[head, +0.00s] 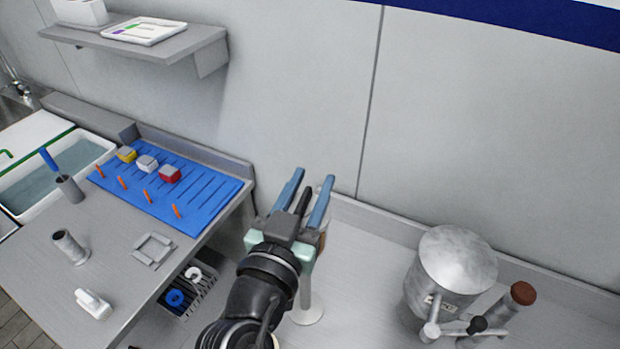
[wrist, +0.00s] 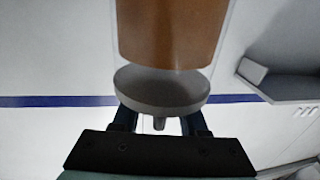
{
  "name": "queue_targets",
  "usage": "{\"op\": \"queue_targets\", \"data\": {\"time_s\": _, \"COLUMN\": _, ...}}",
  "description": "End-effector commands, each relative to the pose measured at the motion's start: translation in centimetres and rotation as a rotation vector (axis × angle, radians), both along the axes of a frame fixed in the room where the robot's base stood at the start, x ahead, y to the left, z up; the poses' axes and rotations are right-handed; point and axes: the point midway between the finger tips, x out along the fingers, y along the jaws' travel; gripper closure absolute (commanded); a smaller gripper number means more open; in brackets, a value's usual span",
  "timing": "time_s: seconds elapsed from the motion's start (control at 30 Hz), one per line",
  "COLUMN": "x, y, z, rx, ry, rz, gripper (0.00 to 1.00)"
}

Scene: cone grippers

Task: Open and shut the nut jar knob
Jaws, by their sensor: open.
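The nut jar (wrist: 172,35) fills the upper middle of the wrist view, a clear cylinder with brown contents. A grey round disc (wrist: 160,92) caps its end, with a small grey knob (wrist: 158,124) sticking out below it. In the head view my gripper (head: 314,177) mostly hides the jar; a brownish sliver (head: 323,228) shows beside it. My gripper also shows in the wrist view; its two blue fingers are open, one to each side of the knob. I cannot tell whether either finger touches it.
A pale post on a round foot (head: 307,316) stands below my gripper. A metal drum (head: 458,262) and a brown-topped cylinder (head: 522,294) stand to the right. A blue mat (head: 200,205) with several small items lies on the left counter. A wall shelf (head: 195,45) hangs upper left.

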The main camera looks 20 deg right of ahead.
Motion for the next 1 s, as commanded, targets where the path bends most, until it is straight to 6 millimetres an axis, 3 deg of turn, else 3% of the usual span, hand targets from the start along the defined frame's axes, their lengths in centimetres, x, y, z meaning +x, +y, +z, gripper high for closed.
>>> {"op": "queue_targets", "data": {"time_s": 0.23, "x": 0.04, "y": -0.02, "z": -0.03, "rx": 0.000, "ry": 0.000, "rz": 0.000, "gripper": 0.59}}
{"op": "queue_targets", "data": {"time_s": 0.47, "x": 0.02, "y": -0.01, "z": -0.02, "rx": 0.000, "ry": 0.000, "rz": 0.000, "gripper": 1.00}}
{"op": "queue_targets", "data": {"time_s": 1.0, "x": 0.04, "y": 0.11, "z": 0.02, "rx": 0.001, "ry": 0.000, "rz": 0.027, "gripper": 1.00}}
